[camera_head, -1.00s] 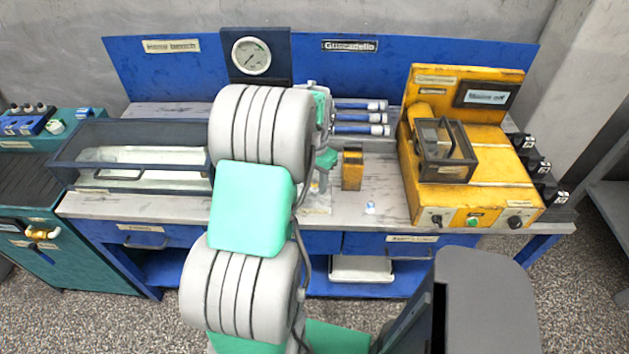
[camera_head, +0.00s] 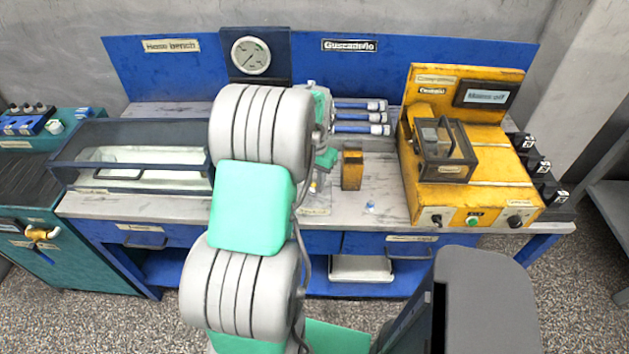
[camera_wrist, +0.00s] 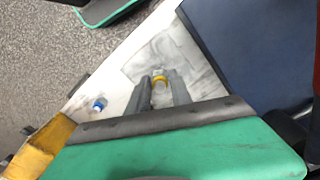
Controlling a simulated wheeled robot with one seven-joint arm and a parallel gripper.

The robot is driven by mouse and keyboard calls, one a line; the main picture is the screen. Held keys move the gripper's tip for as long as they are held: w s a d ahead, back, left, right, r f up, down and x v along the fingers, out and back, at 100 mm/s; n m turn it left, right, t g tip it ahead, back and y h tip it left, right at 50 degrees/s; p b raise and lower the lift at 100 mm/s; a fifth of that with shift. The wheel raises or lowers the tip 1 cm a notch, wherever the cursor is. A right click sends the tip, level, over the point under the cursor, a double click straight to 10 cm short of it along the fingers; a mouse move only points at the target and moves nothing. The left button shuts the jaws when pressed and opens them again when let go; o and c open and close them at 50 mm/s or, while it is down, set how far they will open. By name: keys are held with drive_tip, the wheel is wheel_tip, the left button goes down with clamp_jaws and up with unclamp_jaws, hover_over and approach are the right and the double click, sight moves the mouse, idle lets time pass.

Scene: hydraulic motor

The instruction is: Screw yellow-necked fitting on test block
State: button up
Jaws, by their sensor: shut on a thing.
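The yellow-necked fitting (camera_wrist: 160,79) is between my gripper's fingertips (camera_wrist: 160,88) in the wrist view, its yellow ring showing at the tips. My gripper is shut on it, over a pale plate-like patch of the bench top. In the head view my arm hides most of the gripper; a small yellow spot (camera_head: 313,187) shows just right of the arm. Whether the fitting touches anything below is unclear.
A small blue-and-white fitting (camera_head: 370,207) stands alone near the bench's front edge. Several blue-and-white cylinders (camera_head: 362,117) lie at the back. A yellow machine (camera_head: 480,190) is on the right, a clear-lidded case (camera_head: 130,165) on the left. Bench top (camera_head: 385,190) around the small fitting is clear.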

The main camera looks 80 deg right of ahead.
clamp_jaws()
drive_tip(key=m, duration=0.4)
drive_tip(key=shift+m, duration=0.9)
drive_tip(key=shift+m, duration=0.8)
drive_tip(key=m, duration=0.4)
drive_tip(key=shift+f, duration=0.1)
drive_tip(key=m, duration=0.2)
drive_tip(key=shift+m, duration=0.4)
drive_tip(key=m, duration=0.3)
